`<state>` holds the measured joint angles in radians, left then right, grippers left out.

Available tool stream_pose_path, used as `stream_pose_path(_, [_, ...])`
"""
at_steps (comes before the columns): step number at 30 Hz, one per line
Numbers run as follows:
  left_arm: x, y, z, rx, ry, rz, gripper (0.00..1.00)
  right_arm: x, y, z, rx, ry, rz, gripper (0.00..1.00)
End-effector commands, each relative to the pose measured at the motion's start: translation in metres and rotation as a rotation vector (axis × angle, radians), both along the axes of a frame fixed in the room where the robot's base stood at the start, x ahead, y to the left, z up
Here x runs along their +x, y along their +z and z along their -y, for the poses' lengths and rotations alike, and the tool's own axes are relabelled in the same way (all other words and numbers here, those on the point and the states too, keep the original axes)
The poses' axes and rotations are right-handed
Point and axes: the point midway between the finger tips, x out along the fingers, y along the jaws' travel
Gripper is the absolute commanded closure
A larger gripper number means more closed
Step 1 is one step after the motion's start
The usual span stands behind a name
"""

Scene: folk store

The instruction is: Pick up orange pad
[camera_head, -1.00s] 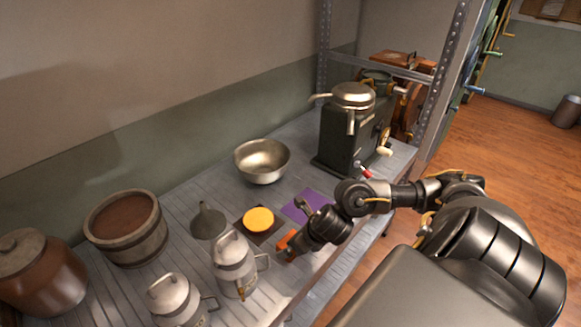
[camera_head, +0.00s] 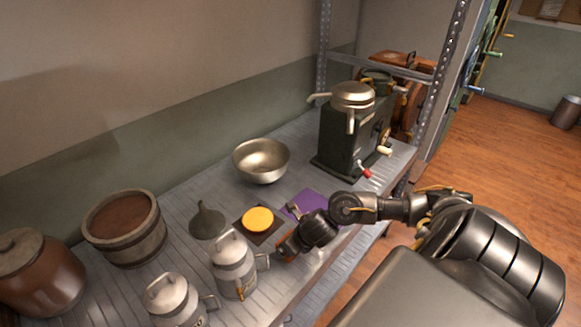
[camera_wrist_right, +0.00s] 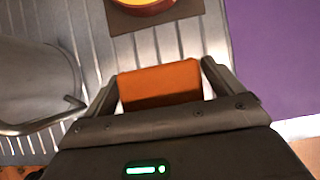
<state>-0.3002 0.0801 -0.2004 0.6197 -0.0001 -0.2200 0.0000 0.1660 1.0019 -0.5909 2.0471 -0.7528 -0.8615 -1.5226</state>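The orange pad (camera_wrist_right: 160,86) is a small rectangular block between the two fingers of my right gripper (camera_wrist_right: 162,82) in the right wrist view. The fingers stand on either side of it, with a thin gap at the right finger; I cannot tell whether the left finger touches it. In the head view my right gripper (camera_head: 286,246) is low at the table's front edge, and the pad is mostly hidden by it. My left gripper is not in view.
A yellow-orange disc (camera_head: 258,218) on a dark mat lies just behind the pad. A grey can (camera_head: 233,268) stands close to the left of my right gripper. A purple sheet (camera_head: 308,202), a metal bowl (camera_head: 262,160) and a dark machine (camera_head: 343,138) are farther back.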

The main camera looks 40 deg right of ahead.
Motion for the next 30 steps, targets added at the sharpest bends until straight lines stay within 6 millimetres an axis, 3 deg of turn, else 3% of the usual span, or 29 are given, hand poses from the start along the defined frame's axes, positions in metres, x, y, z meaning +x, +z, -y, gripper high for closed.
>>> stream_pose_path(1, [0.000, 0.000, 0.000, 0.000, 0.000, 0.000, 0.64, 0.000, 0.000, 0.000, 0.000, 0.000, 0.000, 0.14])
stream_pose_path(8, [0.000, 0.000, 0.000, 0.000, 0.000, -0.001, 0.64, 0.000, 0.000, 0.000, 0.000, 0.000, 0.000, 0.44])
stream_pose_path(17, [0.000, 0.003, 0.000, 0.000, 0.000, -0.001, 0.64, 0.001, 0.007, 0.000, 0.000, 0.000, 0.002, 0.45])
stream_pose_path(30, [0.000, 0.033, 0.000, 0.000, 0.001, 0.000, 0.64, 0.001, 0.087, 0.000, -0.001, 0.002, 0.004, 0.45])
